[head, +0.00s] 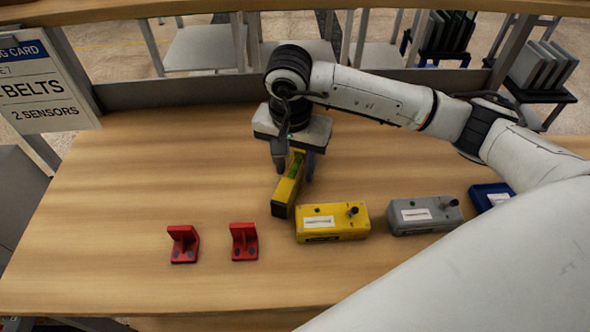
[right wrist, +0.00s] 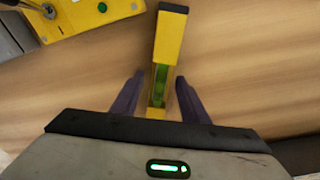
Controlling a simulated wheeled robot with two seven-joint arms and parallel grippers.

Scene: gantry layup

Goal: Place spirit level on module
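The spirit level (head: 287,190) is a yellow bar with a green vial. It lies on the table, pointing toward the viewer, left of the yellow module. My right gripper (head: 295,168) is above its far end with one finger on each side. In the right wrist view the level (right wrist: 168,40) passes between the two dark fingers (right wrist: 158,95), with a gap visible on either side, so the gripper looks open. A yellow module (head: 333,222) with a white label and black knob stands close by on the right. My left gripper is not in view.
A grey module (head: 425,215) and a partly hidden blue module (head: 490,196) stand further right. Two red angle brackets (head: 184,244) (head: 244,241) stand at the front left. A sign card (head: 42,85) stands at the left. The left part of the wooden table (head: 150,160) is clear.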

